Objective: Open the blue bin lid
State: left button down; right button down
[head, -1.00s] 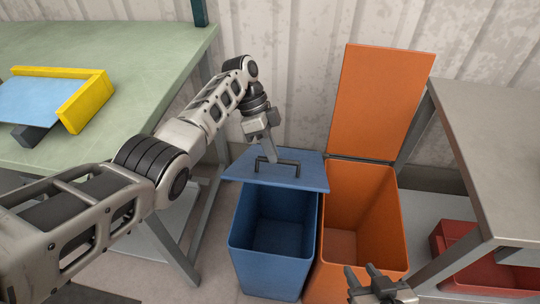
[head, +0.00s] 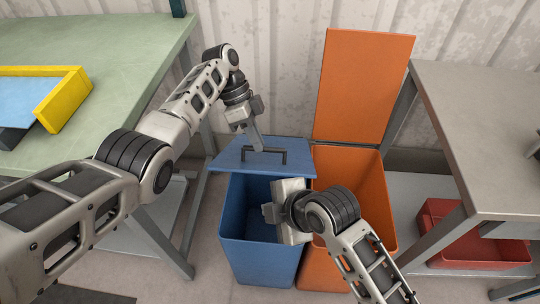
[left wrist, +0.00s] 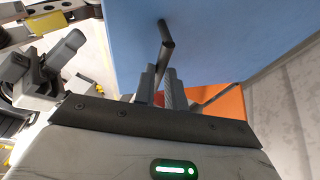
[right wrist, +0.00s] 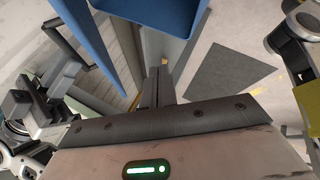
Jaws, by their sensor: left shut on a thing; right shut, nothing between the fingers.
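The blue bin (head: 255,262) stands on the floor with its front opening uncovered. Its blue lid (head: 228,157) is raised part way and tilted over the back of the bin; its underside is hidden in the head view. My left gripper (head: 257,146) is shut on the lid's dark bar handle (head: 275,152). The left wrist view shows the fingers (left wrist: 163,85) around the handle (left wrist: 165,42), close to the lid face (left wrist: 215,35). My right gripper (right wrist: 160,85) is shut and empty.
An orange bin (head: 375,180) with its lid (head: 362,85) standing open is directly right of the blue bin. A green table (head: 110,60) is at left, a grey table (head: 480,120) with a red crate (head: 470,250) under it at right. A corrugated wall is behind.

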pick_arm(q)
jog(key=shift+w+f, duration=0.1)
jog(key=shift+w, duration=0.05)
pick_arm(e)
jog(key=w+a+r+n+h, duration=0.2)
jog(key=w+r+n+h, duration=0.15)
jog(key=n, duration=0.35)
jog(key=n+t+h, duration=0.2)
jog(key=n+h, duration=0.1)
jog(key=n, duration=0.4)
send_near(270, 166)
pick_arm(q)
jog(key=shift+a, duration=0.1)
pick_arm(e)
jog(key=shift+y, duration=0.25)
jog(key=x, duration=0.2)
jog(key=w+x, duration=0.1)
jog(key=x, duration=0.2)
jog(key=r+x, duration=0.1)
jog(key=x, duration=0.1)
jog(key=shift+w+d+f, duration=0.2)
jog(key=shift+w+f, duration=0.1)
jog(key=shift+w, duration=0.05)
jog(key=shift+r, duration=0.1)
